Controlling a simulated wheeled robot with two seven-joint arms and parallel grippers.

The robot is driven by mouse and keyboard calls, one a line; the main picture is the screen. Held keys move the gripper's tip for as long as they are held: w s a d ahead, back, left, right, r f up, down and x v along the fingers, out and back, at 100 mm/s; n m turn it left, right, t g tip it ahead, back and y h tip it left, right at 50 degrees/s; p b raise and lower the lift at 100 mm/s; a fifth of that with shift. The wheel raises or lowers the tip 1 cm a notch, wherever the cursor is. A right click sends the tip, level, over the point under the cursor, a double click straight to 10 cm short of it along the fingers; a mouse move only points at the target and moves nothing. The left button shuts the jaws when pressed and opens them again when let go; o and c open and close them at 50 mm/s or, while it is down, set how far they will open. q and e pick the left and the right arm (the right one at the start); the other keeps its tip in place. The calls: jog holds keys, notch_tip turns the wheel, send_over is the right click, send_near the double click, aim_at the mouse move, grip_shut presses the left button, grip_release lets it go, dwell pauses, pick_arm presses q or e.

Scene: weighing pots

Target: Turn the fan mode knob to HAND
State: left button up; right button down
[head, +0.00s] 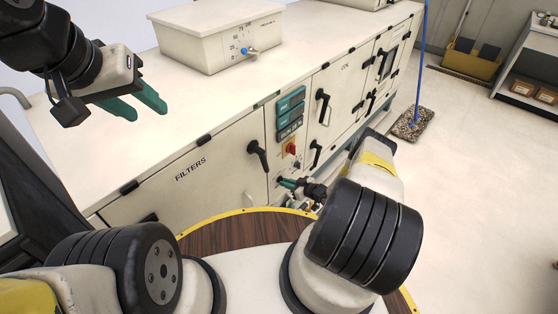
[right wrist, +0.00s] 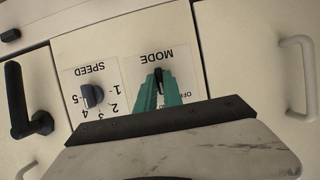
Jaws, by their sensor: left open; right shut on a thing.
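The fan mode knob (right wrist: 158,76) is a small black knob under the upside-down MODE label in the right wrist view. My right gripper (right wrist: 160,92) has its green fingers closed on either side of it. Part of an OFF label shows beside the fingers; the other position labels are hidden behind the gripper, and I cannot read the knob's setting. In the head view my right gripper (head: 287,183) is at the lower front of the cabinet. My left gripper (head: 135,105) is open and empty, above the cabinet top at the upper left.
A grey SPEED knob (right wrist: 92,95) with a number scale sits beside the MODE plate. A black door handle (head: 258,156) and a red-and-yellow switch (head: 291,147) are on the cabinet front (head: 215,185). A box with a blue knob (head: 246,51) stands on top.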

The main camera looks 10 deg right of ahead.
dwell(0.3)
jog(key=c, duration=1.5)
grip_release()
jog(key=shift+s+d, duration=0.1)
jog(key=v, duration=0.7)
jog(key=shift+s+d+r, duration=0.2)
